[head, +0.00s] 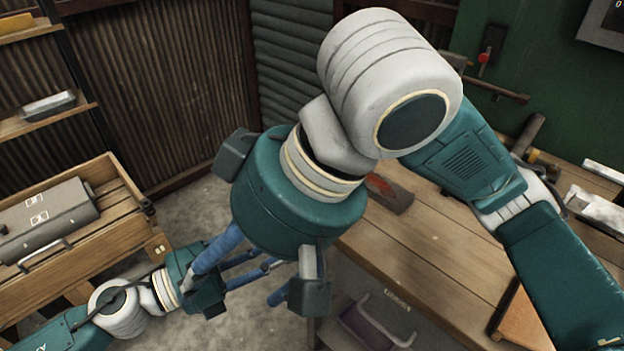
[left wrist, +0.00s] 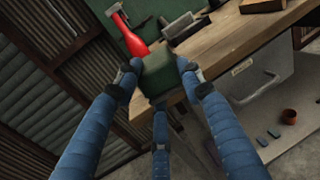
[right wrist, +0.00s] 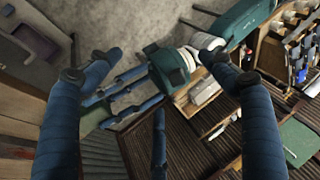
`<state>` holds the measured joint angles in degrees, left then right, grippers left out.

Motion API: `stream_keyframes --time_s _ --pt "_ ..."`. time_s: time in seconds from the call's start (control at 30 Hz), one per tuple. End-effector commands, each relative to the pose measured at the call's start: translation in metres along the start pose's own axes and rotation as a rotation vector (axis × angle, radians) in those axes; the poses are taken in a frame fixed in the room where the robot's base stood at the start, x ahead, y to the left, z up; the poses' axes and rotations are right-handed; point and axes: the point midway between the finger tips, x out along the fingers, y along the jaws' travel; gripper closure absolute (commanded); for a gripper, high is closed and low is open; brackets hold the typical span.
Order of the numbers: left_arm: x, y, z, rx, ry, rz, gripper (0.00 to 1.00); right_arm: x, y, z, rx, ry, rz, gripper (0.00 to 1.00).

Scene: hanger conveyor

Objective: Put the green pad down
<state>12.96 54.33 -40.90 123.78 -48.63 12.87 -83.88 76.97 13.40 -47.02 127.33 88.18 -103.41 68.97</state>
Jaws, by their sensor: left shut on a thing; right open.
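The green pad (left wrist: 160,75) is a dark green block in the left wrist view. My left gripper (left wrist: 158,72) is shut on it, with a blue finger on each side. In the head view my left gripper (head: 245,275) reaches in at the lower left, and the pad is hidden behind my right gripper. My right gripper (right wrist: 155,60) is open, with its fingers spread wide and nothing between them in the right wrist view. The left gripper's teal body and blue fingers show beyond it there.
A wooden bench (head: 420,225) at right carries a red object (left wrist: 130,38) and tools. A wooden cart (head: 110,235) with a grey case (head: 45,220) stands at left. Concrete floor lies between.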

Motion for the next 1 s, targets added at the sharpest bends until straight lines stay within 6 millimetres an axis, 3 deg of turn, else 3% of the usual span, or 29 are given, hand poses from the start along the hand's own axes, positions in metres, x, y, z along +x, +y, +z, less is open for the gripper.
stream_keyframes --time_s 0.03,0.1,0.3,0.53,0.67,1.0 --pt "0.0 0.0 0.0 0.0 0.0 0.0 0.82 -0.014 -0.001 -0.01 0.077 0.023 -0.018 0.19" --pt "0.0 0.0 0.0 0.0 0.0 0.0 0.82 -0.017 0.031 -0.02 0.069 0.002 0.095 0.19" --pt "0.0 0.0 0.0 0.0 0.0 0.0 0.82 -0.042 0.092 -0.04 0.089 -0.035 0.296 0.19" --pt "0.0 0.0 0.0 0.0 0.0 0.0 0.82 -0.059 0.124 -0.046 0.106 -0.063 0.393 0.19" --pt "0.0 0.0 0.0 0.0 0.0 0.0 0.82 -0.05 0.13 -0.044 0.108 -0.067 0.398 0.19" --pt "0.0 0.0 0.0 0.0 0.0 0.0 0.82 0.008 0.154 -0.039 0.108 -0.068 0.396 0.19"
